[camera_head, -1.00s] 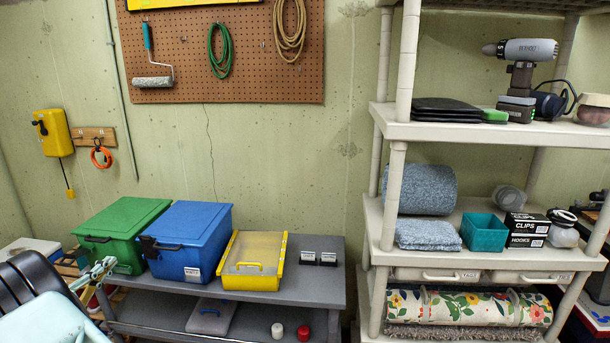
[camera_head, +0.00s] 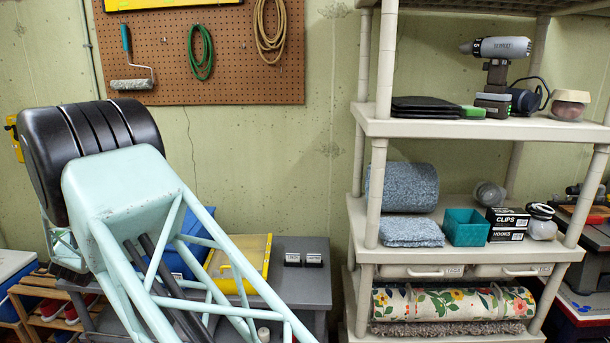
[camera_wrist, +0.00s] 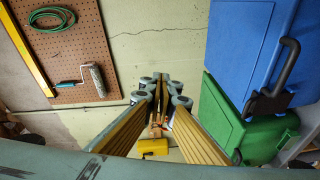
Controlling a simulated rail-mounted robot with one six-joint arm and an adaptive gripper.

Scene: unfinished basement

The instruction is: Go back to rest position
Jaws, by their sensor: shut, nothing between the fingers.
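My gripper (camera_wrist: 162,92) shows in the wrist view, its two yellow-sided fingers converging to grey rounded tips that meet with nothing between them. It points toward the green wall, with the yellow wall box (camera_wrist: 153,147) behind and below the tips. The blue bin (camera_wrist: 237,45) and green bin (camera_wrist: 235,125) are to its right in that view. In the head view my pale teal arm rises at the left, and the gripper itself cannot be made out there.
In the head view, my arm hides the green bin and part of the blue bin (camera_head: 192,262). A yellow bin (camera_head: 254,250) stands on the grey bench (camera_head: 300,270). A pegboard (camera_head: 225,70) hangs behind. A loaded beige shelf (camera_head: 450,128) stands to the right.

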